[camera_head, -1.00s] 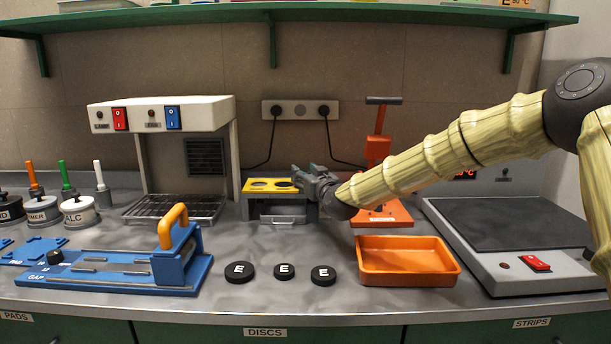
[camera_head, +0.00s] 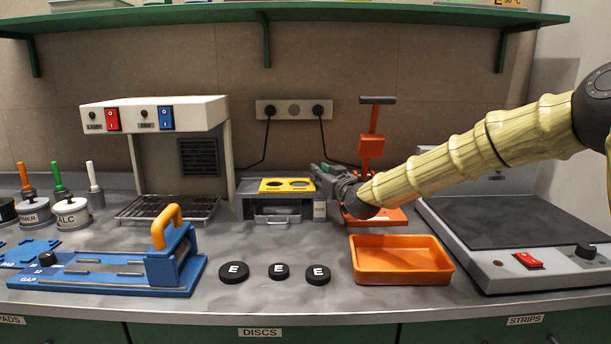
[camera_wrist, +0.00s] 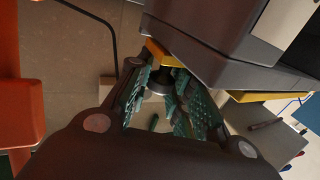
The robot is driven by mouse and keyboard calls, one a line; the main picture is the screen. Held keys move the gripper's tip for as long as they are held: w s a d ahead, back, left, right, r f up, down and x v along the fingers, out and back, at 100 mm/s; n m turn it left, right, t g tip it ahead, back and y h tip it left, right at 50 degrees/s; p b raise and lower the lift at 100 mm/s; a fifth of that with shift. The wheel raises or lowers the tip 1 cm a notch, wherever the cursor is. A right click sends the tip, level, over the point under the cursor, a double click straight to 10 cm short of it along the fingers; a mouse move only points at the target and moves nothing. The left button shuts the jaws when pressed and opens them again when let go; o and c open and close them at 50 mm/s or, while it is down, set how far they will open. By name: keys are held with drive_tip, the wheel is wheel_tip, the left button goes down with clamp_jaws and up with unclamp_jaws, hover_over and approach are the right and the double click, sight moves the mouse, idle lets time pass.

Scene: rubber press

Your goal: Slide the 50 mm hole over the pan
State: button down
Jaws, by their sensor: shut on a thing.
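The yellow slide plate (camera_head: 287,185) with two dark holes lies on top of the small grey stand (camera_head: 255,208), which has a drawer-like pan (camera_head: 277,216) at its front. My gripper (camera_head: 322,176) is at the right end of the plate. In the wrist view, the green-padded fingers (camera_wrist: 172,98) are closed around a dark round knob, with the plate's yellow edge (camera_wrist: 158,53) just beyond them. Which hole is the 50 mm one cannot be read. The plate's right end is partly hidden by the gripper.
An orange press (camera_head: 371,150) stands behind my arm. An orange tray (camera_head: 400,280) sits in front, with several black discs marked E (camera_head: 234,272) to its left. A white lamp housing (camera_head: 155,115) is left of the stand, and a hot plate (camera_head: 500,235) is at right.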

drive_tip(key=shift+d, duration=0.8)
drive_tip(key=shift+w, duration=0.1)
drive_tip(key=c, duration=1.6)
unclamp_jaws()
drive_tip(key=shift+c, duration=0.2)
drive_tip(key=o, duration=0.3)
drive_tip(key=shift+d, duration=0.3)
drive_tip(key=shift+o, duration=0.2)
drive_tip(key=shift+a, duration=0.3)
drive_tip(key=v, duration=1.2)
drive_tip(key=shift+d, duration=0.2)
